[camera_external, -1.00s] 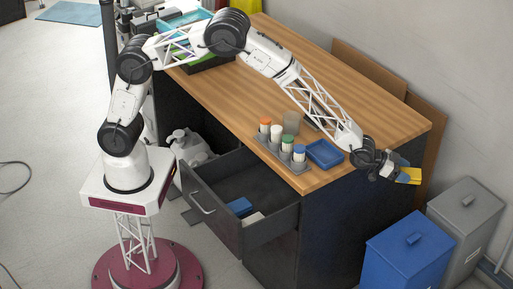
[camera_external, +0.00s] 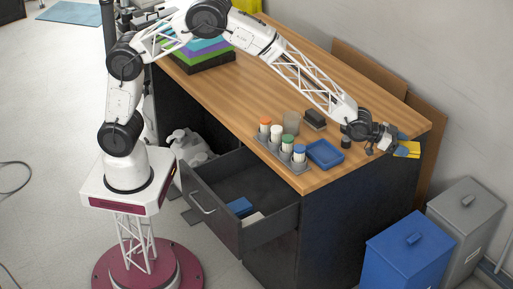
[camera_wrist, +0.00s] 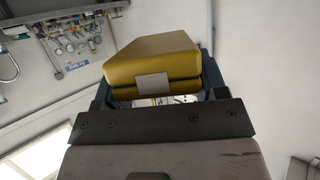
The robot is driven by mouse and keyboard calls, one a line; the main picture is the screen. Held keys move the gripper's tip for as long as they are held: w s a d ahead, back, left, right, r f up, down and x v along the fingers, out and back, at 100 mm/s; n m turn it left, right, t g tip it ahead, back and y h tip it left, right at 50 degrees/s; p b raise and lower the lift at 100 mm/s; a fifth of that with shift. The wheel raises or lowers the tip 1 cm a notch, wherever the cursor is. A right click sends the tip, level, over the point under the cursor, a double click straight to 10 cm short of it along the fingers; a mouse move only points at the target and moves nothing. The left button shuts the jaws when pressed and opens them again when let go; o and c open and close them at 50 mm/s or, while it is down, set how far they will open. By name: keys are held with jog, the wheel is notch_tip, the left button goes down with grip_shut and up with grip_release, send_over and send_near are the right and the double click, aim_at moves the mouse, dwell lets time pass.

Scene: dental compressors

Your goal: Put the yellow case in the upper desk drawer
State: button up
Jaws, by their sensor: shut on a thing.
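The yellow case (camera_external: 408,149) is held in my gripper (camera_external: 398,145) above the right end of the desk in the outside view. In the wrist view the yellow case (camera_wrist: 155,68), with a grey label on its front, sits between the two dark fingers of my gripper (camera_wrist: 158,85). My gripper is shut on it. The upper desk drawer (camera_external: 245,190) is pulled open below the desk's front edge. A blue item (camera_external: 239,206) and a whitish item (camera_external: 254,219) lie in it near its front.
The wooden desk top (camera_external: 235,95) holds a rack of capped bottles (camera_external: 279,150), a blue tray (camera_external: 325,154), a clear cup (camera_external: 291,121) and a dark block (camera_external: 315,118). A blue bin (camera_external: 408,255) and a grey bin (camera_external: 467,215) stand at the right.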

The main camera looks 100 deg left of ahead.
jog(key=s+a+r+n+y, duration=0.15)
jog(key=s+a, duration=0.35)
jog(key=s, duration=0.7)
jog(key=s+a+r+n+y, duration=0.1)
jog(key=s+a+r, duration=0.3)
jog(key=s, duration=0.7)
jog(key=s+a+r+n+y, duration=0.15)
jog(key=s+a, duration=0.45)
jog(key=s, duration=0.6)
jog(key=s+f+n+g+y, duration=0.1)
jog(key=s+f, duration=0.2)
jog(key=s, duration=0.9)
jog(key=s+f+n+g+y, duration=0.1)
jog(key=s+f+y, duration=0.1)
jog(key=s, duration=1)
jog(key=s+f+n+g+y, duration=0.1)
jog(key=s+f, duration=0.2)
jog(key=s, duration=0.9)
jog(key=shift+t, duration=0.3)
jog(key=shift+a+f, duration=0.2)
jog(key=shift+f, duration=1.05)
jog(key=shift+a+f, duration=0.2)
jog(key=shift+f, duration=1)
jog(key=shift+w+a, duration=0.1)
jog(key=shift+w, duration=0.05)
